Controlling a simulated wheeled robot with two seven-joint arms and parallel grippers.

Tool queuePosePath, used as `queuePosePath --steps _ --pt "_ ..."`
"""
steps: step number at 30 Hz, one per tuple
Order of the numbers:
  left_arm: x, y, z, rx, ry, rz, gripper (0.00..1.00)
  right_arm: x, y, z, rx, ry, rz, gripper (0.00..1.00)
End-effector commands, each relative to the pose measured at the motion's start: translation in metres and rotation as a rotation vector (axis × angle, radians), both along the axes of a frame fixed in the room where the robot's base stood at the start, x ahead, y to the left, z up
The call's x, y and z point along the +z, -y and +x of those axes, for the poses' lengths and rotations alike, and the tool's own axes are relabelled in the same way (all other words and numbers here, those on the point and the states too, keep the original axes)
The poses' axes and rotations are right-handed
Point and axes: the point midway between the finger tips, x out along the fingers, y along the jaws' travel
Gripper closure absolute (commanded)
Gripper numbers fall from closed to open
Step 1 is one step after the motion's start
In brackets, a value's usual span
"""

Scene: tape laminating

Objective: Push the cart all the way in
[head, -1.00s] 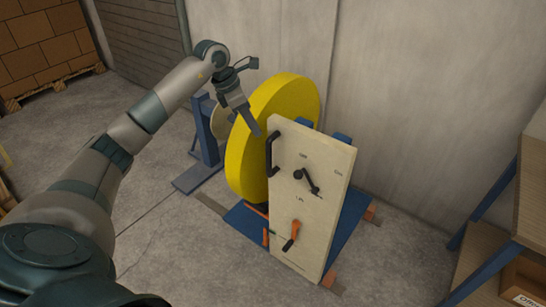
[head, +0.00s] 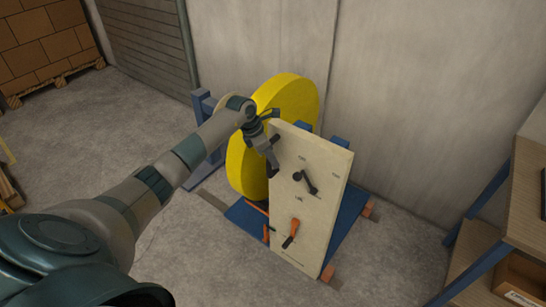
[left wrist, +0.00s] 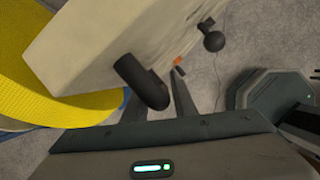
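The cart is a pale upright panel (head: 310,185) on a blue base (head: 245,215), with a large yellow roll (head: 290,95) behind the panel. My left gripper (head: 272,162) is at the panel's upper left edge, by its black handle. In the left wrist view the handle (left wrist: 142,82) is close in front of my left gripper (left wrist: 160,105). The fingers stand apart, one on each side of the handle's near end; the handle partly hides one finger. I cannot tell if they touch it. My right gripper is not in view.
The panel bears a black crank (head: 306,182) and an orange-handled lever (head: 291,233). A grey wall (head: 430,100) stands behind the cart. A wooden table with blue legs (head: 525,190) is at the right. The floor in front is clear.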

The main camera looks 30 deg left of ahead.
Motion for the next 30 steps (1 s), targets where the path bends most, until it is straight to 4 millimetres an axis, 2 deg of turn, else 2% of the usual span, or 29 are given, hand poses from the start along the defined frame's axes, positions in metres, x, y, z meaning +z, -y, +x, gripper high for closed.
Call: queuePosePath --steps 6,14,18,26,30 --pt "-0.01 0.003 0.003 0.0 -0.001 0.001 0.75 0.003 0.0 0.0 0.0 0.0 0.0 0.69" --pt "-0.011 0.003 0.003 -0.001 0.0 0.002 0.75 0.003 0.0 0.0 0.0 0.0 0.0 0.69" --pt "-0.011 0.003 0.003 0.0 -0.001 0.001 1.0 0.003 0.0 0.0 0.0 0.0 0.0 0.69" --pt "-0.011 0.001 0.003 0.0 0.001 0.002 1.0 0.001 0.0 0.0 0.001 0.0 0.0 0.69" --pt "-0.012 -0.008 0.004 0.001 0.001 0.003 1.0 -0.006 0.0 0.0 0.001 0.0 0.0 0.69"
